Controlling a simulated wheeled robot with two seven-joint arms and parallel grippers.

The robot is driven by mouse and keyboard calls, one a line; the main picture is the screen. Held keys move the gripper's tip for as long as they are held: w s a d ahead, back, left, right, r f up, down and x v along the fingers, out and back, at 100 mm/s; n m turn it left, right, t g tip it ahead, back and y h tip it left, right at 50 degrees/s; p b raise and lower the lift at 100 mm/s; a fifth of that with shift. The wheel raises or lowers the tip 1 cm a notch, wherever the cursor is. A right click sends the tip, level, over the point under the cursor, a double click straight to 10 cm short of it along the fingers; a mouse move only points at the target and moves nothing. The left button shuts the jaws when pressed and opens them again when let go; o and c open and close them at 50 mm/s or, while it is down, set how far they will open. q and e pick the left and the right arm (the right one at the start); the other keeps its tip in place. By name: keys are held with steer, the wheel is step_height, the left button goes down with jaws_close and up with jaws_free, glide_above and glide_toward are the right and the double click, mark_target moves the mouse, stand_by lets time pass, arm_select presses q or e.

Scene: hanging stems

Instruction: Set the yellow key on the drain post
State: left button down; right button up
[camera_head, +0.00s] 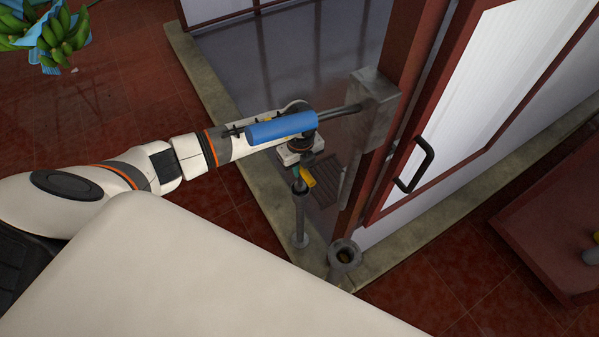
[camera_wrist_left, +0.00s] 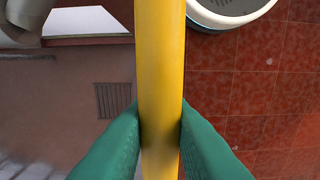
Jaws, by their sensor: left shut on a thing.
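The yellow key (camera_head: 307,178) shows just below my left gripper (camera_head: 299,170) in the head view. In the left wrist view the teal fingers of the left gripper (camera_wrist_left: 160,140) are shut on its yellow bar (camera_wrist_left: 161,70), which runs upright through the picture. Its ends are out of that view. A grey upright post (camera_head: 301,215), which looks like the drain post, stands below the gripper on a round base. Its top is near or behind the gripper and key; I cannot tell whether they touch. My right gripper is not in view.
A blue-sleeved lever (camera_head: 282,128) reaches from a metal block (camera_head: 374,98) across my left wrist. A red-framed door (camera_head: 415,165) with a black handle stands at right. A grey ring-shaped fitting (camera_head: 345,254) sits at the curb corner. Green bananas (camera_head: 62,38) hang at upper left.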

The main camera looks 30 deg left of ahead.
arm_select(q)
steer(key=shift+r+p, duration=1.4)
steer(key=shift+r, duration=0.4)
